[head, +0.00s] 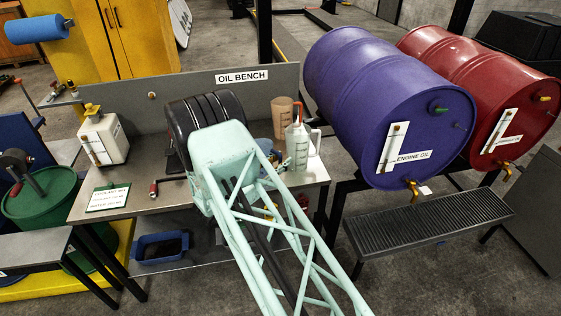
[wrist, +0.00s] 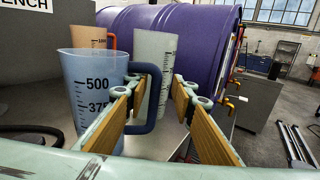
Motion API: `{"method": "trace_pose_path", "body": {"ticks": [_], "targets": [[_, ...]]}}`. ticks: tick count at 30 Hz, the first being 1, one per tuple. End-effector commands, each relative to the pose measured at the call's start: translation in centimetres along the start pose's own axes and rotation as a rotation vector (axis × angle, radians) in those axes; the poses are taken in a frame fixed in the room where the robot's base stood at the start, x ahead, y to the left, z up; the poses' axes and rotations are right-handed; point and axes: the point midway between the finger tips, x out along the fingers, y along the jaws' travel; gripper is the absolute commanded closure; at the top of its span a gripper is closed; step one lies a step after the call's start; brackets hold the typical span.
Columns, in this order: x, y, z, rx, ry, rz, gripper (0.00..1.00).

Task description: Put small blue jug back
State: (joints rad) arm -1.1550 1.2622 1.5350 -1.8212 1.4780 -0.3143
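The blue jug (wrist: 92,85) stands upright at the left in the wrist view, translucent, with dark scale marks and a dark blue handle (wrist: 152,100) on its right. In the head view my arm hides most of it. My gripper (wrist: 160,88) is open, its two wood-coloured pads apart. The left finger overlaps the handle in the picture; I cannot tell whether it touches it or passes through the loop. Nothing is clamped between the fingers.
A tan jug (head: 283,115) and a clear jug (head: 297,147) stand on the oil bench (head: 145,190), close behind the blue jug. A purple engine oil drum (head: 375,95) lies to the right above a grated shelf (head: 430,232). A white can (head: 103,137) stands at the bench's left.

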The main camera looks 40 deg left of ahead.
Motion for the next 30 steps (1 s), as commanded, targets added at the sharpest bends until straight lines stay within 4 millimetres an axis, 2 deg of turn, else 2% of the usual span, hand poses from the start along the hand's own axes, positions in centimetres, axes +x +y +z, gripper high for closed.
{"method": "trace_pose_path", "body": {"ticks": [8, 14, 30], "targets": [[-0.3, 0.0, 0.0, 0.0, 0.0, 0.0, 0.76], [-1.6, 0.1, 0.0, 0.0, 0.0, 0.001, 0.76], [-8.8, 0.1, 0.0, 0.0, 0.0, 0.002, 0.76]]}}
